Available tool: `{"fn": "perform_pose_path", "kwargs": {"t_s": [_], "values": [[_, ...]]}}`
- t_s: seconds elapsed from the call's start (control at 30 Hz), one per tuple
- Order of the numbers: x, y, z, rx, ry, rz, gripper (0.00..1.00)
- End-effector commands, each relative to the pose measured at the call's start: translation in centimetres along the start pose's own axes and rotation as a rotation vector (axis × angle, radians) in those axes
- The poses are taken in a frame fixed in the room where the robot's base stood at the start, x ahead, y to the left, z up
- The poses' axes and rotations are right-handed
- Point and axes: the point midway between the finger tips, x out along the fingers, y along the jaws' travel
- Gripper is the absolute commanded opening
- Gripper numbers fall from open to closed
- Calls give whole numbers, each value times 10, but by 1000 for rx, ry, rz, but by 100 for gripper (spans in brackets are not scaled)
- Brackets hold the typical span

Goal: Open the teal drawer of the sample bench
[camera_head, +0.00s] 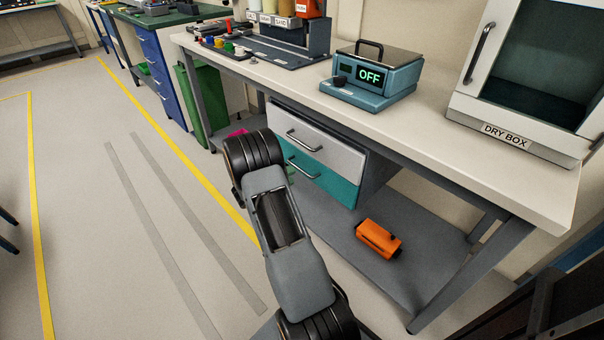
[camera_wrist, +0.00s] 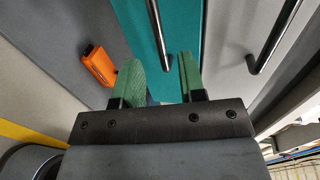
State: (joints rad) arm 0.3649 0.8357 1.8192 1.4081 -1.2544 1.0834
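The teal drawer (camera_head: 338,188) is the lower of two drawers under the sample bench (camera_head: 440,108). It looks shut, flush with the grey drawer (camera_head: 335,150) above it. Its bar handle (camera_head: 303,168) is partly behind my arm in the head view. In the wrist view the teal front (camera_wrist: 215,30) fills the middle, and its handle (camera_wrist: 158,38) lies between the lines of my two green fingers. My gripper (camera_wrist: 161,62) is open and empty, close to the handle. I cannot tell whether the fingers reach around it. In the head view my arm mostly hides the gripper.
An orange object (camera_head: 378,239) lies on the bench's lower shelf (camera_head: 330,228), and it also shows in the wrist view (camera_wrist: 98,65). The grey drawer's handle (camera_wrist: 275,38) is right of my fingers. A bench leg (camera_head: 468,268) stands at right. Floor at left is clear.

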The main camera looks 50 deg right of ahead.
Motion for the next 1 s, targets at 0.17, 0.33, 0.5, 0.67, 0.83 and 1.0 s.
{"fn": "perform_pose_path", "kwargs": {"t_s": [0.17,0.33,0.5,0.67,0.83,1.0], "values": [[32,2,-1,0,2,1,37],[53,2,0,-1,1,1,37],[64,1,0,-1,-1,2,37],[67,1,0,-2,-1,2,37],[67,0,0,-2,-2,1,37],[67,0,0,-2,-2,1,26]]}}
